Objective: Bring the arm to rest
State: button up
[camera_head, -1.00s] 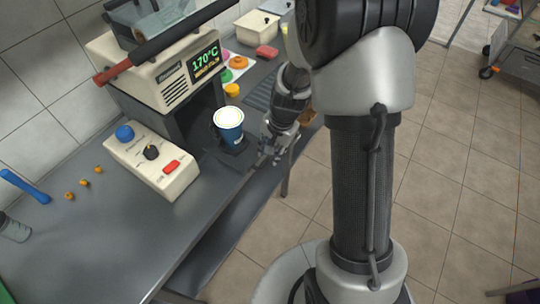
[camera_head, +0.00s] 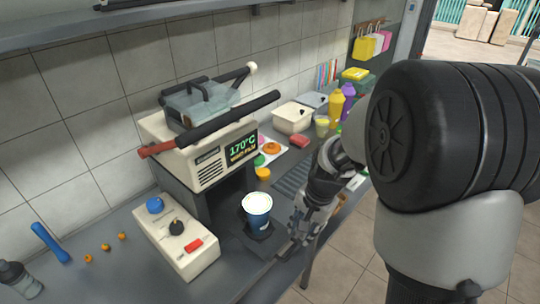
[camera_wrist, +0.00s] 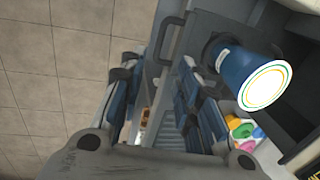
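My gripper (camera_head: 300,232) hangs at the counter's front edge, just right of a blue cup (camera_head: 258,214). In the wrist view my gripper (camera_wrist: 160,92) has its two blue-padded fingers spread apart with nothing between them. The cup is filled to a pale top and stands upright on a dark pad in front of the press. It also shows in the wrist view (camera_wrist: 250,75), outside the fingers and apart from them. My arm fills the right side of the head view.
The press (camera_head: 205,150) with its 170°C display stands behind the cup. A control box (camera_head: 177,237) with knobs and a red button is to the left. Bottles (camera_head: 336,104) and a white container (camera_head: 292,118) stand farther back. Open floor lies right of the counter.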

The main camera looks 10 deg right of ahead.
jog(key=s+a+r+n+t, duration=0.1)
jog(key=s+a+r+n, duration=0.1)
jog(key=s+r+n, duration=0.3)
jog(key=s+a+r+n+t+h, duration=0.1)
jog(key=s+r+n, duration=0.4)
jog(key=s+r, duration=0.6)
jog(key=s+a+t, duration=0.1)
jog(key=s+a, duration=0.1)
jog(key=s, duration=0.2)
jog(key=shift+s+n, duration=0.3)
jog(key=shift+o, duration=0.5)
jog(key=shift+a+r, duration=0.1)
